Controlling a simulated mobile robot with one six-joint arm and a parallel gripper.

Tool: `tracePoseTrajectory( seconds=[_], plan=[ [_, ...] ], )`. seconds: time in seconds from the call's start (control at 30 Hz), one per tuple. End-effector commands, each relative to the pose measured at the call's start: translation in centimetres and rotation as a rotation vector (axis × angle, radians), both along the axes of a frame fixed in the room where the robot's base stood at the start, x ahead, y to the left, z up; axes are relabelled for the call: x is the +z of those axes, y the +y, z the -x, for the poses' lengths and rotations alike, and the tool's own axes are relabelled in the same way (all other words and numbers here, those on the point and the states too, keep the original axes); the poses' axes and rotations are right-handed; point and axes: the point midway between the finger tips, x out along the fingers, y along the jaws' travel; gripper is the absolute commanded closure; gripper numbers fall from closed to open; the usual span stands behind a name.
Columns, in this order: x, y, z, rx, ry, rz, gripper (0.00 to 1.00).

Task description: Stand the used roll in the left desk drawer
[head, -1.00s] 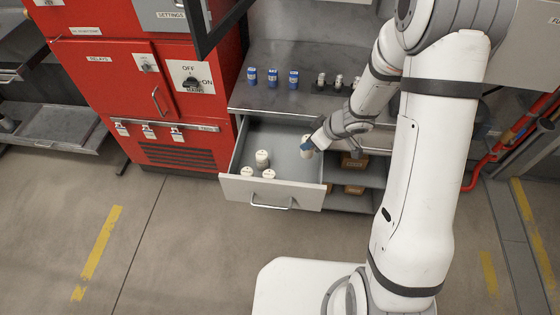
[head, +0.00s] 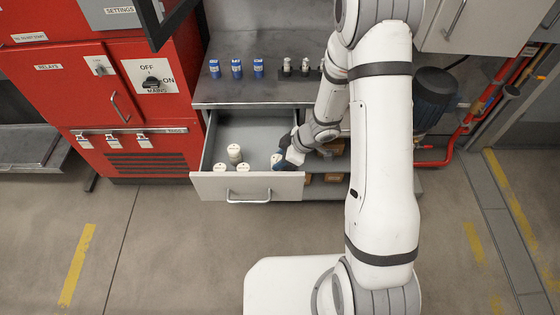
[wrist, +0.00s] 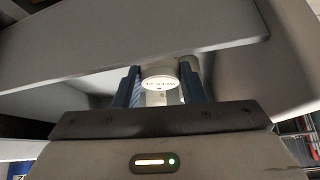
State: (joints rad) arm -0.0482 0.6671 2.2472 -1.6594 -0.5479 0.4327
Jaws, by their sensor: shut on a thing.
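The used roll (wrist: 160,80) is a white cylinder with print on its pale round end. It is between the two blue fingers of my gripper (wrist: 161,90) in the wrist view. In the head view the held roll (head: 276,159) shows at the fingertips of my gripper (head: 281,163), at the right part of the open left desk drawer (head: 215,186). Three similar white rolls stand in the drawer: one behind (head: 234,152), one front left (head: 220,168) and one front middle (head: 243,168). I cannot tell whether the held roll touches the drawer floor.
Three blue cylinders (head: 236,68) and several small dark-and-white items (head: 287,67) stand on the desk top (head: 225,93) above the drawer. A red cabinet (head: 150,160) is at left. Brown boxes (head: 316,179) sit on shelves right of the drawer. The drawer's rear part is clear.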

Motion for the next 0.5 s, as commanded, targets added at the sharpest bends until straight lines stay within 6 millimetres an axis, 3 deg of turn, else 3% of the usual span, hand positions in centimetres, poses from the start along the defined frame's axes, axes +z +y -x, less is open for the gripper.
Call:
tracePoseTrajectory(
  seconds=[0.03, 0.4, 0.43, 0.5],
  plan=[
    [-0.75, -0.01, -0.03, -0.001, 0.001, 0.000, 0.86],
    [-1.06, -0.05, -0.04, -0.001, 0.000, 0.000, 0.86],
    [-0.96, -0.05, -0.04, -0.001, -0.002, 0.000, 0.61],
    [-0.95, -0.06, -0.05, -0.001, -0.002, 0.000, 0.55]
  ],
)
